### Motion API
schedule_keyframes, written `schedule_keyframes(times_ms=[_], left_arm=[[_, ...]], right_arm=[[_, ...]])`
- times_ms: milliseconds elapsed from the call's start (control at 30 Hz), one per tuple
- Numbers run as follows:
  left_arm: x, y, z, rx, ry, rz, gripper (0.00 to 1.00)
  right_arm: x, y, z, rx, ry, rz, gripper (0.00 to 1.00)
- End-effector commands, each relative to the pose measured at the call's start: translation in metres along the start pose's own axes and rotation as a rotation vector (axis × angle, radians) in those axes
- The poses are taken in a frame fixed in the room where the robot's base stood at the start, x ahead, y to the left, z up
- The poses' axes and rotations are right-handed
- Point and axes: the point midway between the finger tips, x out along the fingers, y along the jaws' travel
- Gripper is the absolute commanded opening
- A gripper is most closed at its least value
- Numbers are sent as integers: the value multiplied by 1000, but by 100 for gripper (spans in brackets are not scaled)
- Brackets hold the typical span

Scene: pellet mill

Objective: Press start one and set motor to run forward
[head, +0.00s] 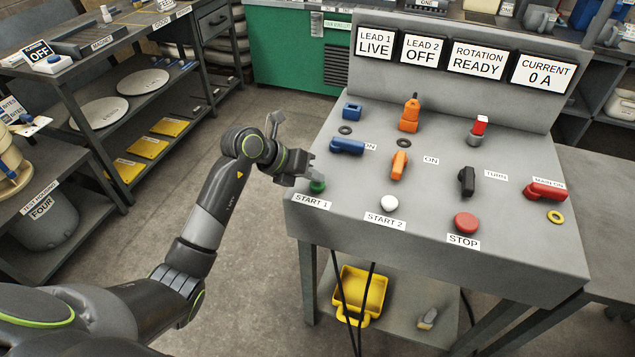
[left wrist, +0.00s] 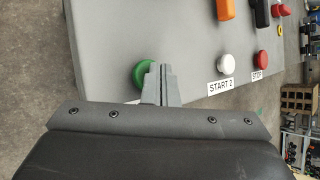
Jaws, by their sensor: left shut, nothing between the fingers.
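The green START 1 button (head: 317,187) is at the left front corner of the grey sloped console (head: 440,150). My left gripper (head: 309,172) is shut and empty, with its fingertips right at this button. The left wrist view shows the fingertips (left wrist: 160,70) overlapping the edge of the green button (left wrist: 141,75); I cannot tell whether they touch it. A black rotary handle (head: 466,181) stands beside a TURN label. Display signs read LEAD 1 LIVE (head: 374,43), LEAD 2 OFF (head: 420,49), ROTATION READY (head: 477,59) and CURRENT 0 A (head: 542,73). My right gripper is out of view.
A white START 2 button (head: 389,203) and a red STOP button (head: 466,222) sit along the front. Blue (head: 347,146), orange (head: 399,163) and red (head: 546,190) handles stand behind them. A yellow bin (head: 361,295) is below. Shelves (head: 100,110) stand left across open floor.

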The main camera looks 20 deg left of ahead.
Motion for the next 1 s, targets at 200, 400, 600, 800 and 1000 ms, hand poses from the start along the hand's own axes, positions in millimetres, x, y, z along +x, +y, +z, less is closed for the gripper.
schedule_keyframes(times_ms=[200,400,600,800,1000], left_arm=[[3,2,-2,-1,2,0,0],[4,3,-4,-1,2,0,0],[4,3,-4,-2,3,0,0],[3,2,-3,-2,3,0,0],[-5,-3,3,-1,3,0,0]], right_arm=[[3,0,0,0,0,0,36],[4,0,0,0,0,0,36],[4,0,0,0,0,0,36],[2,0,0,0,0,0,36],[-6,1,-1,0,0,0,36]])
